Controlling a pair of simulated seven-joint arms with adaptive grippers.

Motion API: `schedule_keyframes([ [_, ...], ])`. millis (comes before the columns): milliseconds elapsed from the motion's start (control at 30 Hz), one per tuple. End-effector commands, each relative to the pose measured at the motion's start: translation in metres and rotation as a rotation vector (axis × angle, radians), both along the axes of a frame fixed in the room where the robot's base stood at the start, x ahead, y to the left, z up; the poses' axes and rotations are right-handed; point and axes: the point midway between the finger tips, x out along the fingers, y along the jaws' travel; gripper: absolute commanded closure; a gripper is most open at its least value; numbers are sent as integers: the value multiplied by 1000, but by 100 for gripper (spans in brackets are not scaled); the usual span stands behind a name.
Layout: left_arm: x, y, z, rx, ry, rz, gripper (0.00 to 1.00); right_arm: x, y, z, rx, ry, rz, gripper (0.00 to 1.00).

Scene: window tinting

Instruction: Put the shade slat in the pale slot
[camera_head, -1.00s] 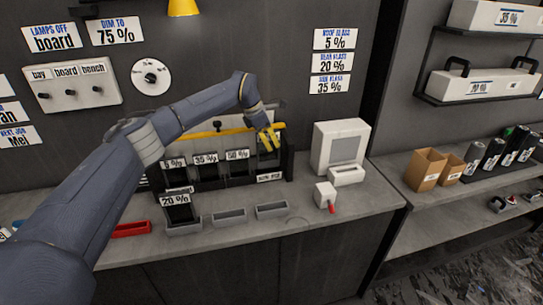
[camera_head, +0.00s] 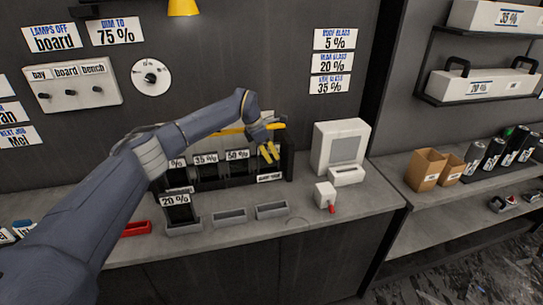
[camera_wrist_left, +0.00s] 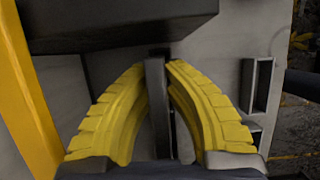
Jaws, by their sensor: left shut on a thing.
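My left gripper (camera_head: 268,153) is at the right end of the black rack (camera_head: 288,164), in front of it and above the bench. In the left wrist view its yellow fingers (camera_wrist_left: 158,110) are shut on a thin dark slat (camera_wrist_left: 157,105), held edge-on between them. In the head view the held slat is hard to make out. The rack has dark slats labelled 35 % (camera_head: 206,172) and 50 % (camera_head: 238,170), and a partly hidden one at left. A dark piece labelled 20 % (camera_head: 178,214) stands in front. I cannot tell which opening is the pale slot.
Grey trays (camera_head: 230,216) line the bench front; another tray (camera_head: 272,210) is below my gripper. A red tray (camera_head: 136,229) is at left. A white device (camera_head: 340,148) and small white box (camera_head: 325,194) stand at right. A yellow bar (camera_head: 229,132) runs along the rack.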

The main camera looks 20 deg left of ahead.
Motion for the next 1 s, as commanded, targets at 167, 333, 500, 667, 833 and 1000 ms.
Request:
schedule_keyframes([
  [167, 0, 0, -3, 0, 0, 0, 81, 0, 0, 0, 0, 0, 0, 100],
  [333, 0, 0, -2, 0, 0, 0, 70, 0, 0, 0, 0, 0, 0, 100],
  [500, 0, 0, -2, 0, 0, 0, 70, 0, 0, 0, 0, 0, 0, 100],
  [667, -1, 3, 7, 0, -2, 1, 70, 0, 0, 0, 0, 0, 0, 100],
  [833, -5, 12, 31, 2, -4, 1, 70, 0, 0, 0, 0, 0, 0, 100],
  [1000, -12, 22, 60, 2, -3, 0, 70, 0, 0, 0, 0, 0, 0, 100],
])
